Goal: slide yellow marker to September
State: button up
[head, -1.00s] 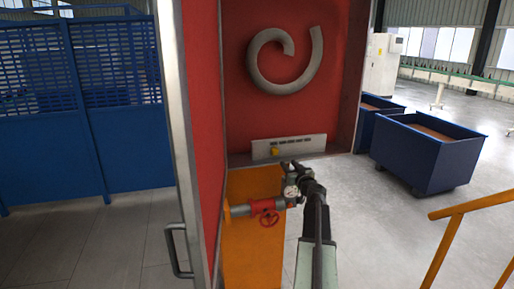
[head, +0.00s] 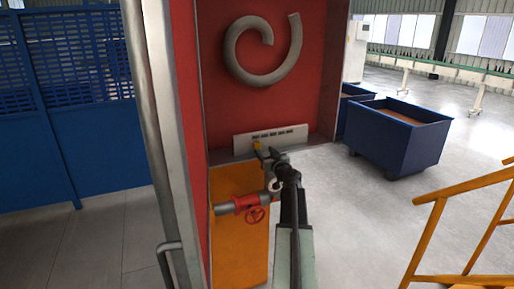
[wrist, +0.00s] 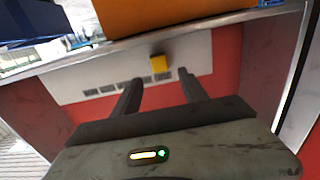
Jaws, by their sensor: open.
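The yellow marker (head: 257,145) sits at the left part of a pale strip (head: 290,141) with a row of dark slots, at the foot of the red panel. Month names on the strip are too small to read. My gripper (head: 268,153) is open and empty, close to the marker in the head view. In the wrist view the yellow marker (wrist: 159,65) shows beyond and between the two fingers of my gripper (wrist: 158,78), not clasped by them. The strip (wrist: 98,82) runs across behind it there, with its slots to the left of the marker.
A grey curled pipe (head: 262,75) hangs on the red panel above. A metal-edged door (head: 165,200) is at the left. Blue bins (head: 395,145) and a yellow railing (head: 430,240) are at the right.

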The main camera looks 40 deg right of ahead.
aim_at(258, 145)
jog(key=x, duration=0.7)
jog(key=shift+c, duration=0.3)
grip_shut()
dwell(0.9)
